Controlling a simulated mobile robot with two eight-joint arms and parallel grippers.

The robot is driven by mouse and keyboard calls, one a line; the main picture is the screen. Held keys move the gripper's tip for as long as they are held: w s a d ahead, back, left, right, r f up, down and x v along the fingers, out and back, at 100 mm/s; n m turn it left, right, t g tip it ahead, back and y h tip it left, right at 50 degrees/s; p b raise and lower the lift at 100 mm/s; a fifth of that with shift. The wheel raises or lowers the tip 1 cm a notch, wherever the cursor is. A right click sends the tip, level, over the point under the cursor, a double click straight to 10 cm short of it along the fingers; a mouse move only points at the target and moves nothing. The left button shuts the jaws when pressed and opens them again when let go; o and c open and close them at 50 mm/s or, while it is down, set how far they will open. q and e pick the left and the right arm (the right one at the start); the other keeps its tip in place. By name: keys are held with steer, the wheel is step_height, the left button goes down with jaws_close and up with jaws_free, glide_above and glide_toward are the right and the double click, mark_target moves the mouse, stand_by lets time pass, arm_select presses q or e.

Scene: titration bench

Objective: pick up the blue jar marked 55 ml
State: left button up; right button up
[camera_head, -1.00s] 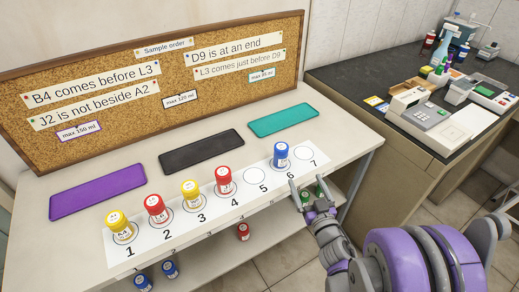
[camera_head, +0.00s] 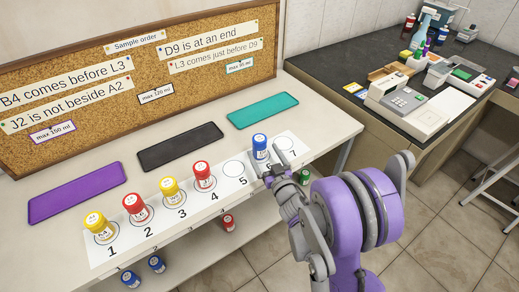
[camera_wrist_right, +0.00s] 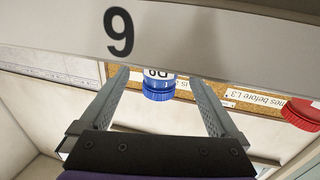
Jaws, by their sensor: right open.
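The blue jar (camera_head: 260,146), white-labelled with a blue lid, stands upright at place 6 of the numbered white strip (camera_head: 235,196). Its volume mark is too small to read. My right gripper (camera_head: 266,167) is open, at the front edge of the strip just before this jar. In the right wrist view the blue jar (camera_wrist_right: 158,90) shows between the two spread fingers, beyond their tips and apart from them, partly hidden by the strip edge. My left gripper is not in view.
Yellow (camera_head: 98,227), red (camera_head: 135,207), yellow (camera_head: 170,190) and red (camera_head: 203,175) jars stand at places 1 to 4. Places 5 and 7 look empty. Purple (camera_head: 75,192), black (camera_head: 180,147) and teal (camera_head: 262,110) mats lie behind. More jars stand on the lower shelf.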

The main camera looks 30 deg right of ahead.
mark_target(262, 152)
steer(key=w, duration=0.4)
steer(key=shift+w+d+f, duration=0.1)
steer(key=shift+d+f, duration=0.15)
steer(key=shift+f, duration=0.05)
steer(key=c, duration=1.5)
